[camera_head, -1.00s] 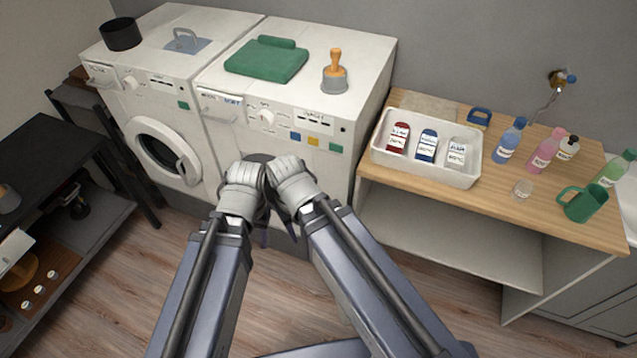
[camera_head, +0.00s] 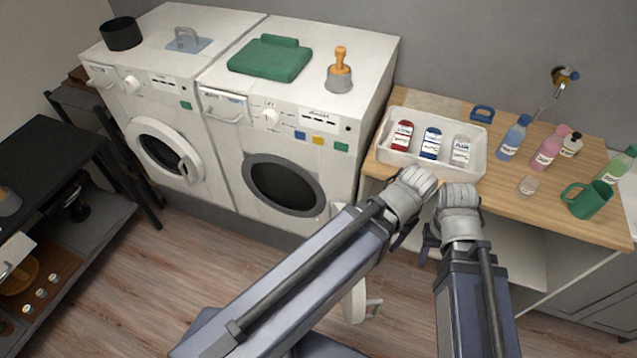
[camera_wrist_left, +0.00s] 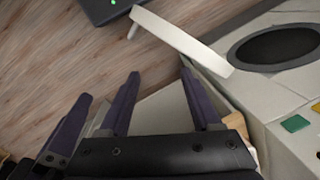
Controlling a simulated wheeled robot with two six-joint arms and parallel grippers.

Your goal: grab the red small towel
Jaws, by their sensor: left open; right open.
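No red towel is plain to see. A small red item with a white label (camera_head: 402,135) stands or lies in the white tray (camera_head: 425,175) on the wooden counter, beside a similar blue item (camera_head: 430,144) and a white one (camera_head: 461,151); I cannot tell whether they are cloth. My left gripper (camera_head: 410,200) and right gripper (camera_head: 458,212) are side by side at the tray's front edge, apart from the red item. Both are open and empty. In the left wrist view the left gripper's fingers (camera_wrist_left: 158,76) are spread over the floor.
Bottles (camera_head: 513,138) and a green mug (camera_head: 588,200) stand on the counter's right. A white panel, apparently the washer's open door (camera_wrist_left: 182,40), juts out low.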

